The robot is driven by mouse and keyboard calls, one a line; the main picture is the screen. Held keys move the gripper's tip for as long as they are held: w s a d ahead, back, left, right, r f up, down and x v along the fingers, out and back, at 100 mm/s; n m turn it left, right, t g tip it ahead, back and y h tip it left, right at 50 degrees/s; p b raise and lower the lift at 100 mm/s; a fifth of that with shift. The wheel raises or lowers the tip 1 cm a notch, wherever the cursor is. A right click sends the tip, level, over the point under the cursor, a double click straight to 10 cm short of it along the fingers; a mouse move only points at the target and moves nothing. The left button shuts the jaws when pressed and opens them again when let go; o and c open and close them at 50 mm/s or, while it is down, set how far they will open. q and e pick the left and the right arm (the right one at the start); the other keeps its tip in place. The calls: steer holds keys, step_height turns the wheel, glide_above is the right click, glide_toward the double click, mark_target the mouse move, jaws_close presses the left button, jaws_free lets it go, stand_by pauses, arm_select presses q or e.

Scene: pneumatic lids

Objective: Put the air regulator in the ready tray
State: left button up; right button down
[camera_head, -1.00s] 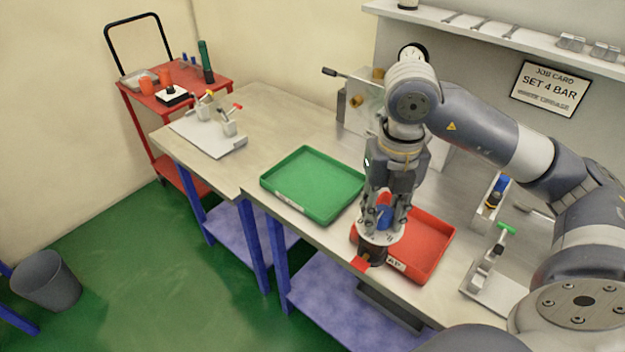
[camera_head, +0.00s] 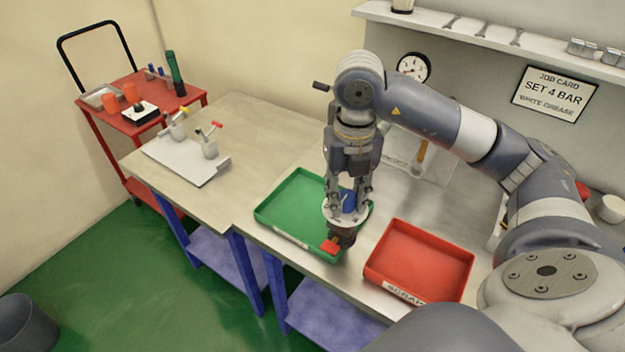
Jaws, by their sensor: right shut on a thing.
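My right gripper (camera_head: 349,194) points down and is shut on the air regulator, which has a blue knob, a pale disc, a dark body (camera_head: 343,236) and a red piece at its lower left. The regulator hangs roughly upright at the front right corner of the green tray (camera_head: 263,212) and hides part of its rim. I cannot tell how high above the tray it is. The green tray looks empty, and its front label is too small to read. My left gripper is out of view.
A red tray (camera_head: 372,270) labelled SCRAP stands empty to the right. A pale plate (camera_head: 178,163) with two small toggle fixtures lies on the left table. Behind are a gauge (camera_head: 413,67) and a job card (camera_head: 553,94). A red trolley (camera_head: 98,118) stands far left.

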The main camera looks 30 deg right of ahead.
arm_select(q)
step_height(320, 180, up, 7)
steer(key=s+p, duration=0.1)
steer(key=p, duration=0.5)
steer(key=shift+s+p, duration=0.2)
steer(key=shift+p, duration=0.1)
arm_select(e)
steer(key=w+d+f, duration=0.1)
steer(key=w+f, duration=0.1)
steer(key=w, duration=0.4)
steer(key=w+d+f, duration=0.1)
steer(key=w+f, duration=0.1)
steer(key=w, duration=0.4)
steer(key=shift+w+f, duration=0.35)
steer(key=shift+w, duration=0.05)
steer(key=shift+f, duration=0.1)
steer(key=c, duration=1.2)
jaws_free()
